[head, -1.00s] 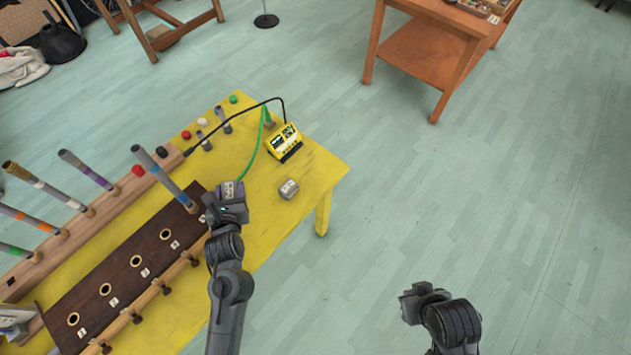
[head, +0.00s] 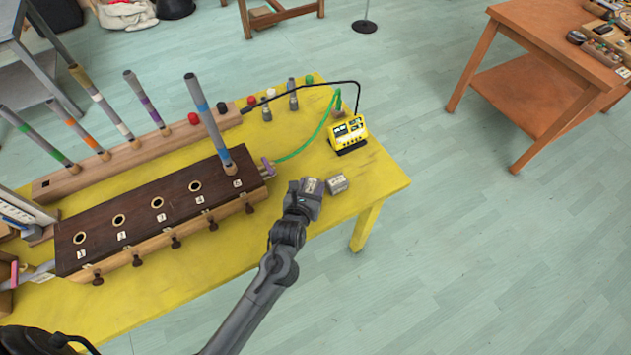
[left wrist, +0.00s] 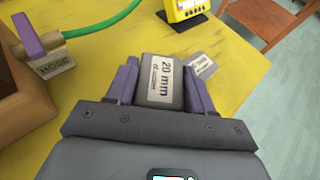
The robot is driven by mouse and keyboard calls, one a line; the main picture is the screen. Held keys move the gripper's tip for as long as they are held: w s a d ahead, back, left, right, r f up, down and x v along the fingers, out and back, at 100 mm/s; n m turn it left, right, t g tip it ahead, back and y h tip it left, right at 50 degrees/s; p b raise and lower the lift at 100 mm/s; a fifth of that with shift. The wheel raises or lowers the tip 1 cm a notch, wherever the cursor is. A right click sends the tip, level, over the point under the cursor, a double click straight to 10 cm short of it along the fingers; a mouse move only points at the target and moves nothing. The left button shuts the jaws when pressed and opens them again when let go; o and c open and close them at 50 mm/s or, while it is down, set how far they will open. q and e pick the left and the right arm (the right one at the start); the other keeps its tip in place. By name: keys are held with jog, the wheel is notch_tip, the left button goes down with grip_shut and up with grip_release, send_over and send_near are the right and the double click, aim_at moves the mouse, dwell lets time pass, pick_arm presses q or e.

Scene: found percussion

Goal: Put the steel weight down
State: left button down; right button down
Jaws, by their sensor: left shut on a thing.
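My left gripper (head: 311,188) is over the yellow table, near its right end. In the left wrist view its two purple-grey fingers are shut on a grey block, the steel weight (left wrist: 160,69), with a white label that reads "20 mm". I cannot tell whether the weight touches the table. A second grey block with a label (head: 337,183) lies on the table just right of the gripper; it also shows in the left wrist view (left wrist: 203,65), close beside the held weight. My right gripper is out of view.
The yellow table (head: 380,185) has bare room toward its right corner.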

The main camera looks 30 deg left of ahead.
pick_arm(q)
jog(key=shift+f, duration=0.9)
jog(key=shift+f, duration=0.15)
jog(key=shift+c, duration=2.1)
grip_release()
jog(key=shift+f, duration=0.1)
